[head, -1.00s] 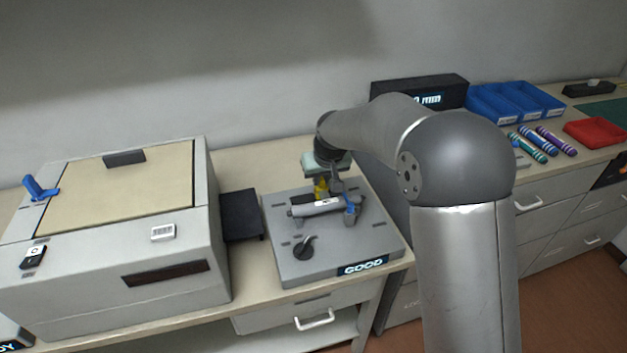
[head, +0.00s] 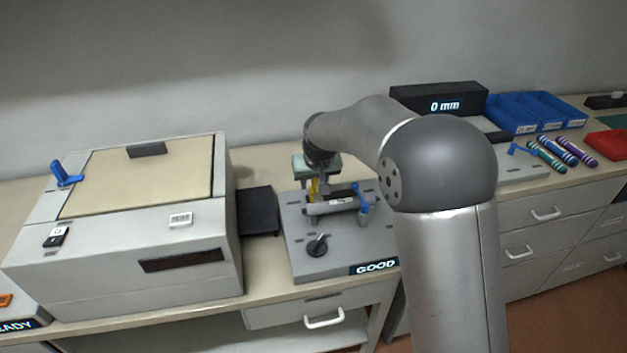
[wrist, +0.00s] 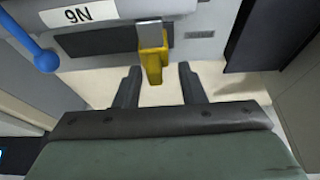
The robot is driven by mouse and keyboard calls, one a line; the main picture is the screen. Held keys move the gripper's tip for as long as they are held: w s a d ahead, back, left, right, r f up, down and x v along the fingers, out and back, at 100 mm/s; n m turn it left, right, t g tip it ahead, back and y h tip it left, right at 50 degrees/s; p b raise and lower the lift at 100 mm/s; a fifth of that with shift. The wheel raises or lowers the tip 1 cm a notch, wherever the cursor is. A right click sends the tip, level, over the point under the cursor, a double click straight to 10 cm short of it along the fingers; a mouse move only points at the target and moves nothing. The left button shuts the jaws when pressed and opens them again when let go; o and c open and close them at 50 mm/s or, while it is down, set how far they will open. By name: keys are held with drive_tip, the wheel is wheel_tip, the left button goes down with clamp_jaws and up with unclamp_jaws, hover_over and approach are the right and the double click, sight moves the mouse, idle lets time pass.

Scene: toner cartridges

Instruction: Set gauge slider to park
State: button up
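A yellow tab (wrist: 152,62) hangs from a grey metal piece in the wrist view, beside a panel with a white label (wrist: 78,16). I cannot tell whether it is the gauge slider. My gripper (wrist: 160,86) is open, its two dark fingers apart on either side of the tab's lower end, with gaps visible. In the head view my gripper (head: 318,190) is at the rear left of a grey fixture (head: 345,240) that carries a grey cylinder (head: 335,206), a blue lever (head: 363,198) and a black knob (head: 317,246). A black display (head: 440,100) reads "0 mm"; my arm hides part of the area below it.
Blue bins (head: 520,112), striped cylinders (head: 565,150) and a red tray (head: 606,143) are at right.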

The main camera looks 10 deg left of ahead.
drive_tip(key=b+v, duration=0.1)
drive_tip(key=v, duration=1.6)
drive_tip(key=shift+r, duration=0.25)
drive_tip(key=s+d+f+m+g+h, duration=0.1)
drive_tip(key=s+d+f, duration=0.2)
drive_tip(key=s+d, duration=0.3)
drive_tip(key=s+d+f+m, duration=0.1)
drive_tip(key=s+d+f, duration=0.15)
drive_tip(key=d, duration=0.65)
drive_tip(key=s+d+f+m+g, duration=0.1)
drive_tip(key=s+d+f, duration=0.3)
drive_tip(key=s, duration=0.6)
drive_tip(key=s+d+f+m+g, duration=0.1)
drive_tip(key=s+d+f, duration=0.4)
drive_tip(key=s+d, duration=0.2)
drive_tip(key=s, duration=0.2)
drive_tip(key=shift+s+f+m+g+h, duration=0.2)
drive_tip(key=shift+s+m+g+h, duration=0.15)
drive_tip(key=shift+m+g+h, duration=0.05)
